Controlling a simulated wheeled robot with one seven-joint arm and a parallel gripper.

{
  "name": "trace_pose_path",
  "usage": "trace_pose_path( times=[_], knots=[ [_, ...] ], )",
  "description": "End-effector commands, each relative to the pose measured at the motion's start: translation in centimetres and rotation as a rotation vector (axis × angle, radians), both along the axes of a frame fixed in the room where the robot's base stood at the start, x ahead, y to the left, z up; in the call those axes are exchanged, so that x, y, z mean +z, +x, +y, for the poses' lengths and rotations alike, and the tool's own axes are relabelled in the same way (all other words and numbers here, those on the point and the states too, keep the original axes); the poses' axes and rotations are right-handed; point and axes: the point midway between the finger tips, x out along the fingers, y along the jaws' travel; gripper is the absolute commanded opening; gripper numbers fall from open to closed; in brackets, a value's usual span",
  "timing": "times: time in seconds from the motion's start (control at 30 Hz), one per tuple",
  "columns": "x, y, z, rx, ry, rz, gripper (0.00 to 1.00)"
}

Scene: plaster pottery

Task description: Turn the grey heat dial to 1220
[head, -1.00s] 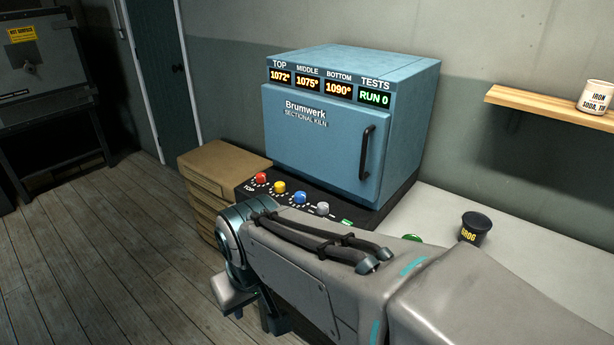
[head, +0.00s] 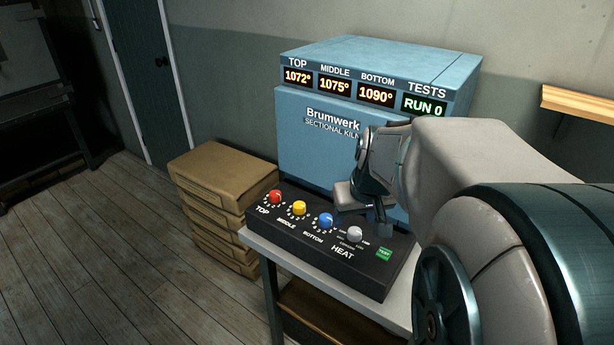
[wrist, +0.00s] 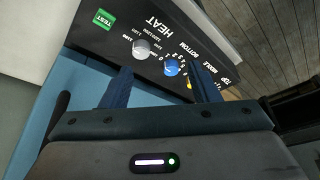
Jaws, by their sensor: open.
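The grey heat dial (head: 355,234) is a round knob on the sloping black control panel (head: 320,262), above the word HEAT. It also shows in the wrist view (wrist: 141,49), with small numbers around it; I cannot tell which one it points to. My gripper (head: 368,217) hangs over the panel, just behind the dial in the head view.
Red (head: 275,197), yellow (head: 299,208) and blue (head: 326,221) knobs stand in a row left of the dial. A green TEST button (head: 384,254) is to its right. The blue kiln (head: 300,140) rises behind, reading 1072, 1075, 1090 and RUN 0. Boxes (head: 215,190) are stacked at left.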

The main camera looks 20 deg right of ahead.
Motion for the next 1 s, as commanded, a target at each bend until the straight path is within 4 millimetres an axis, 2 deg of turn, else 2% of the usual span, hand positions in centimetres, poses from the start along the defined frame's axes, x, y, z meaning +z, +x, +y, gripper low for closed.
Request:
trace_pose_path(
  times=[0.03, 0.1, 0.23, 0.43, 0.8, 1.0],
  knots=[
    [-0.1, 0.8, -1.5, -0.016, 0.001, -0.007, 0.55],
    [-0.1, 1.6, -2.7, -0.023, -0.002, -0.019, 0.55],
    [-0.2, 2.4, -4.0, -0.028, -0.003, -0.032, 0.55],
    [-2.1, 3.3, -4.2, -0.025, -0.004, -0.033, 0.55],
    [-8.4, 5.8, -4.4, -0.022, -0.004, -0.031, 0.55],
    [-11.1, 6.9, -4.5, -0.024, -0.004, -0.032, 0.55]
  ],
)
